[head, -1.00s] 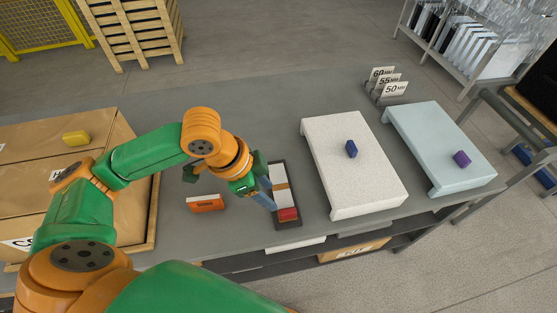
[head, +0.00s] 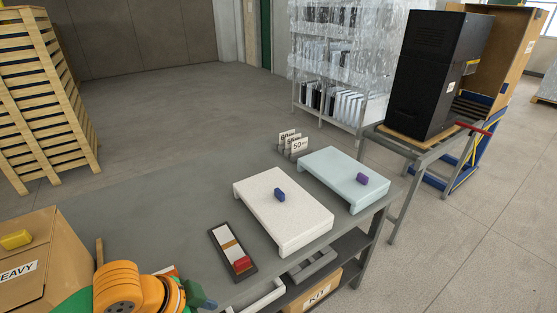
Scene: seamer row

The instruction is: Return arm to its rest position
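My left arm shows at the bottom left, with orange and green links. Its gripper (head: 200,296) is partly in view above the grey table (head: 130,233), left of and nearer than the dark tray (head: 216,235). Its fingers are mostly hidden or cut off, so I cannot tell whether they are apart, and no held thing shows. My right gripper is out of view.
The tray holds a red block (head: 242,264). A white platform (head: 300,228) bears a blue block (head: 280,195); a pale blue platform (head: 335,167) bears a purple block (head: 362,179). Number cards (head: 297,146) stand behind. A carton (head: 45,265) with a yellow block (head: 16,239) is at left.

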